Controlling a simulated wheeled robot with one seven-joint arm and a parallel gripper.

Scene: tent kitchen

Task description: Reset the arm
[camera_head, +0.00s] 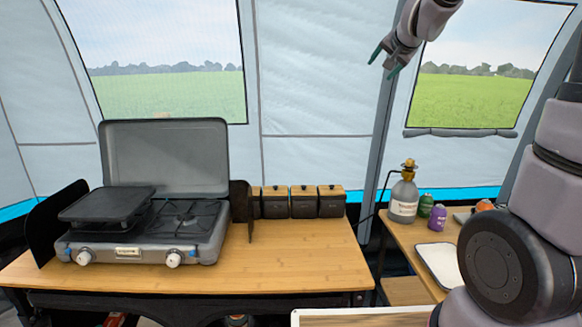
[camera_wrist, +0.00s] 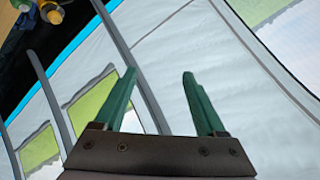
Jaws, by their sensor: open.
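My gripper (camera_head: 384,61) is raised high at the top of the head view, in front of the tent wall and between the two windows. Its green fingers point down and to the left. In the wrist view my gripper (camera_wrist: 158,82) shows two green fingers spread apart with nothing between them. It is open and empty, and touches nothing that I can see. My upper arm reaches in from the right side of the head view, and part of the arm is out of frame.
A camping stove (camera_head: 150,225) with its lid up stands on a wooden table (camera_head: 300,268). Several dark canisters (camera_head: 304,202) line its back edge. A side table (camera_head: 410,240) at right holds a gas bottle (camera_head: 404,198), a purple jar (camera_head: 437,218) and a white tray (camera_head: 441,265).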

